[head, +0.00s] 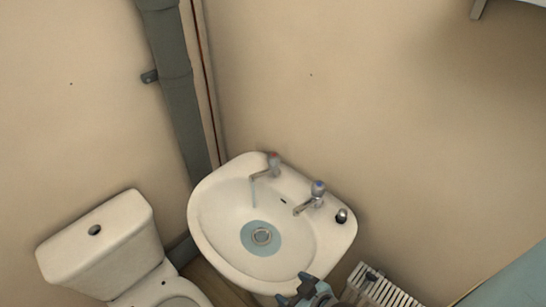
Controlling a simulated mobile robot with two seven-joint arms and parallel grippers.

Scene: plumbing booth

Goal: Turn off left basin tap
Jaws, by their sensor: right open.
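The left basin tap (270,164) has a red mark on its head and stands on the back rim of the white basin (211,230). A thin bluish stream of water (253,192) falls from its spout, and a pale blue patch of water lies around the drain (262,236). The right tap (315,193) has a blue mark, and no stream shows under it. My right gripper (294,290) is open at the basin's front edge, low in the head view and well apart from the left tap. My left gripper is not in view.
A small dark-topped object (342,216) sits on the basin's right rim. A white toilet (98,245) stands to the left, and a grey pipe (176,90) runs down the corner. A white radiator (378,288) is at the lower right. The space above the basin is clear.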

